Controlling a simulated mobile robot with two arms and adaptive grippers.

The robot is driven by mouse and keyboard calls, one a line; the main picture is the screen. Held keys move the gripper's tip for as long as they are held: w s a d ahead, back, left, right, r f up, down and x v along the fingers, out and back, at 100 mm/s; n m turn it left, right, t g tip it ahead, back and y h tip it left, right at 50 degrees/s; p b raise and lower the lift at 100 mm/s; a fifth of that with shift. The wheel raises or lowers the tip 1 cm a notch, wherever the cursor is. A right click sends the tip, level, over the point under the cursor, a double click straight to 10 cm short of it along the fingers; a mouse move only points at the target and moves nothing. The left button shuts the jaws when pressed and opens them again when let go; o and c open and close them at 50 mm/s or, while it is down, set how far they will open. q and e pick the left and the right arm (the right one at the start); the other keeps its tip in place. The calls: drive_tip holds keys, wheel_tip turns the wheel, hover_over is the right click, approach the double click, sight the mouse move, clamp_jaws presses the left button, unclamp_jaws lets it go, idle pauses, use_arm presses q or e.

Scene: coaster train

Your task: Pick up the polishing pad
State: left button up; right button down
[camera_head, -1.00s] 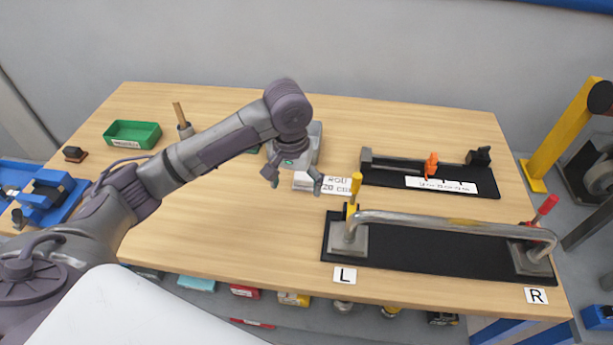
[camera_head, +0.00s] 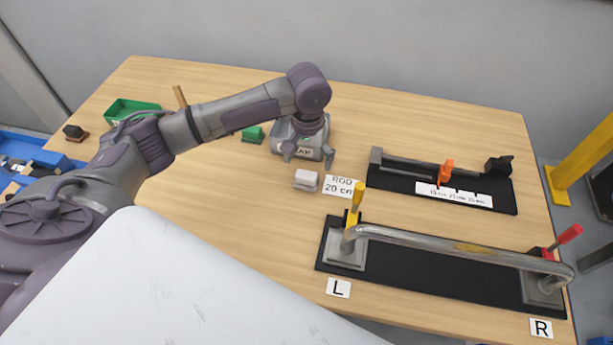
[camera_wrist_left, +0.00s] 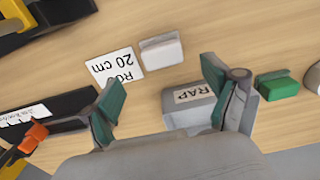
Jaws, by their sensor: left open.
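A small white block (camera_head: 306,180) lies on the table beside the "ROD 20 cm" card; it also shows in the left wrist view (camera_wrist_left: 161,51). A small green block (camera_head: 252,134) lies left of the grey scrap bin, and shows at the right in the wrist view (camera_wrist_left: 277,85). I cannot tell for sure which block is the polishing pad. My left gripper (camera_head: 308,155) is open and empty, in front of the scrap bin and just beyond the white block. In the wrist view the white block lies beyond the spread fingers (camera_wrist_left: 163,86), not between them. My right gripper is out of view.
The grey scrap bin (camera_wrist_left: 190,112) is close to the left fingers. Right of the card (camera_head: 342,187) are a black measuring fixture (camera_head: 400,184) and a bent metal tube (camera_head: 450,243) on a black base. A green tray (camera_head: 130,110) stands far left. The table's front middle is clear.

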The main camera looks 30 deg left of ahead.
sight(306, 174)
use_arm(q)
drive_tip(key=shift+f, duration=0.5)
drive_tip(key=shift+w+f, duration=0.1)
drive_tip(key=shift+f, duration=0.15)
drive_tip(key=f+p, duration=0.1)
drive_tip(key=f, duration=0.3)
drive_tip(key=shift+s+a+f+p, duration=0.1)
drive_tip(key=shift+s+a+p, duration=0.1)
drive_tip(key=shift+p, duration=0.2)
drive_tip(key=shift+f, duration=0.45)
drive_tip(key=c, duration=1.3)
drive_tip(key=shift+o, duration=0.2)
use_arm(e)
drive_tip(key=shift+w+a+r, duration=0.15)
drive_tip(key=shift+w+r, duration=0.7)
drive_tip(key=shift+r, duration=0.15)
